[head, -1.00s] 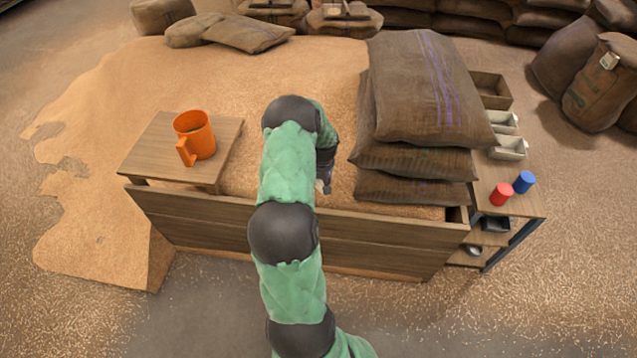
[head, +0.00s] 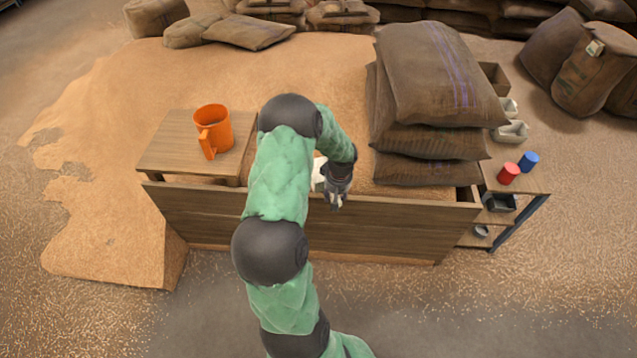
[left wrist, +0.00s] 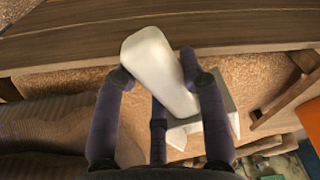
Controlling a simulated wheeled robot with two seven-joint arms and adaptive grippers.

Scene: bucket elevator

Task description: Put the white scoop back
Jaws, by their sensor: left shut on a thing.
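The white scoop shows in the left wrist view (left wrist: 160,70), its pale handle between the fingers of my left gripper (left wrist: 163,76). A boxy pale part of the scoop shows behind the right finger. In the head view the white scoop (head: 318,172) is partly hidden behind my arm, and my left gripper (head: 337,197) is near the top edge of the wooden front board (head: 330,228). My left gripper is shut on the scoop, over the grain. My right gripper is in neither view.
An orange mug (head: 213,131) stands on a small wooden table (head: 170,150) to the left. Stacked sacks (head: 440,90) rise right of the gripper. A side shelf (head: 520,180) holds red and blue cups and small bins. Grain (head: 310,65) fills the area behind the board.

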